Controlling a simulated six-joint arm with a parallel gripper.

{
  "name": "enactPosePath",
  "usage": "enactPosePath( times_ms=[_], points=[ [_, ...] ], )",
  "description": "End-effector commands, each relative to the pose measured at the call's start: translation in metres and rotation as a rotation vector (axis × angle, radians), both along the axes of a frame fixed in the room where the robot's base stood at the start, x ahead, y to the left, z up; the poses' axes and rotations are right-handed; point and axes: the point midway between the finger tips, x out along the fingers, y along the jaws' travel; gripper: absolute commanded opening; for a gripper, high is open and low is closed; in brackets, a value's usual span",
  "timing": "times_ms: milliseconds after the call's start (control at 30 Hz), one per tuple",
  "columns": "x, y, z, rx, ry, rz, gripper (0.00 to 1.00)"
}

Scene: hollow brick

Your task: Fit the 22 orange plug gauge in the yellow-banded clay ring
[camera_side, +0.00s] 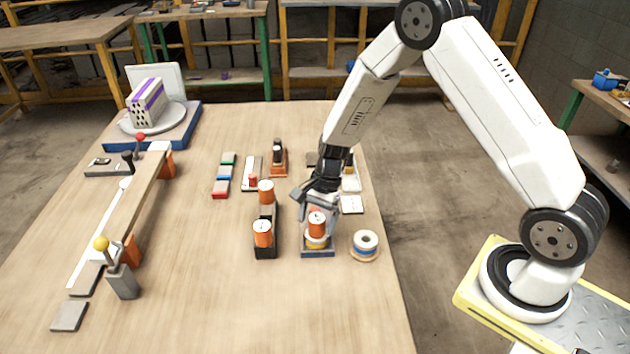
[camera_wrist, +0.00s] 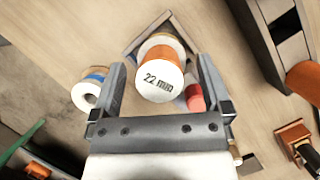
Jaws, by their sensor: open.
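The orange plug gauge (camera_wrist: 158,80) has a white end face marked "22 mm" in the wrist view. In the side view the orange gauge (camera_side: 316,224) stands upright in or on the yellow-banded clay ring (camera_side: 316,243), and its lower end is hidden. The ring sits in a blue-edged square holder (camera_side: 318,254). My gripper (camera_wrist: 160,63) is open, with one jaw on each side of the gauge and a visible gap to both. In the side view my gripper (camera_side: 318,203) is just above and around the gauge's top.
A blue-banded ring (camera_side: 365,244) stands right of the holder. Two orange gauges (camera_side: 263,233) stand in a dark rack to the left. Coloured blocks (camera_side: 224,175) lie further left. A long wooden beam (camera_side: 133,208) runs along the table's left. The front of the table is clear.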

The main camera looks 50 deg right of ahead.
Motion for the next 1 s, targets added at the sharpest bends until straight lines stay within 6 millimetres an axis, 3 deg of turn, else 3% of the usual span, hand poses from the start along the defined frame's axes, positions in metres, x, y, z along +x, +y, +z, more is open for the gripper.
enactPosePath(
  times_ms=[600,1000],
  points=[
    [0.005,-0.024,0.061,0.0,-0.002,-0.001,0.99],
    [0.006,-0.028,0.069,0.0,0.001,0.001,0.99]
  ],
)
